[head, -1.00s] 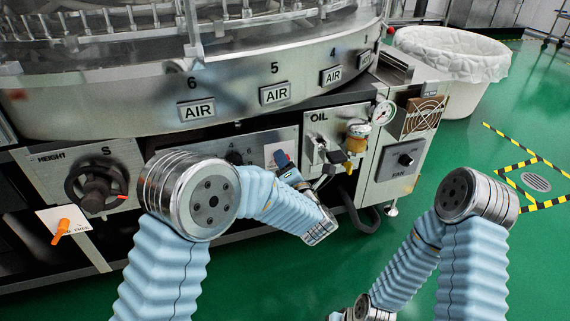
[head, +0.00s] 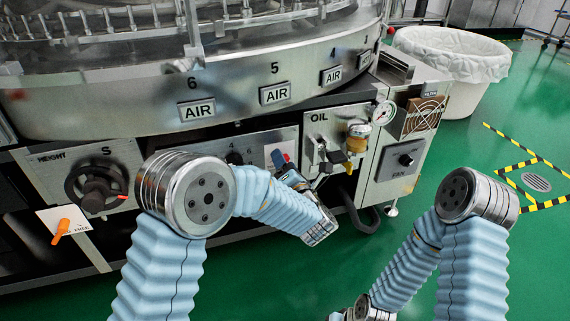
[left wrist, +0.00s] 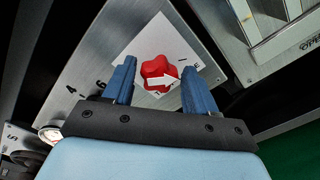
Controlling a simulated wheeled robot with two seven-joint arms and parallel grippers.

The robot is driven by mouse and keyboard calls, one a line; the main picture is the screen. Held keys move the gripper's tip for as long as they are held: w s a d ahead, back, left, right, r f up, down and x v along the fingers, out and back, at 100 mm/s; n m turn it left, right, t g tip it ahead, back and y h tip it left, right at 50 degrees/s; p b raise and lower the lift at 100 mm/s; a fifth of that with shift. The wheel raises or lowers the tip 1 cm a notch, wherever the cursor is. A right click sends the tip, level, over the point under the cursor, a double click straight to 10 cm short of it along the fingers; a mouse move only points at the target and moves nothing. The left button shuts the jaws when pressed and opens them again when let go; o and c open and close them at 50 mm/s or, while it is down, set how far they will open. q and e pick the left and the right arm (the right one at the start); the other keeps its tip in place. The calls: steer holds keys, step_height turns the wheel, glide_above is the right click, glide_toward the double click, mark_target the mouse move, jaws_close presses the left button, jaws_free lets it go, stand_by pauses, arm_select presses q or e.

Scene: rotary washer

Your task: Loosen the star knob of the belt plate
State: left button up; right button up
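The red star knob (left wrist: 157,70) sits on a white label on the belt plate (left wrist: 100,95), with a white arrow in front of its lower part. In the left wrist view it lies between the two blue fingers of my left gripper (left wrist: 157,76), with a gap on each side. The gripper is open; I cannot tell how near the fingertips are to the plate. In the head view the left gripper (head: 279,160) is at the right end of the plate (head: 256,142), with a small bit of red beside its fingers. My right gripper is out of view; only its arm shows.
Left of the plate is the HEIGHT panel with a black handwheel (head: 96,188) and an orange lever (head: 61,229). To the right are the OIL panel (head: 318,131) with gauge and valve, and the FAN box (head: 401,160). The round machine rim (head: 235,102) overhangs above. Green floor is open at right.

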arm_select(q)
steer(key=shift+o, duration=0.4)
steer(key=shift+s, duration=0.1)
steer(key=v, duration=1.3)
steer(key=shift+s+p, duration=0.3)
steer(key=shift+d, duration=0.15)
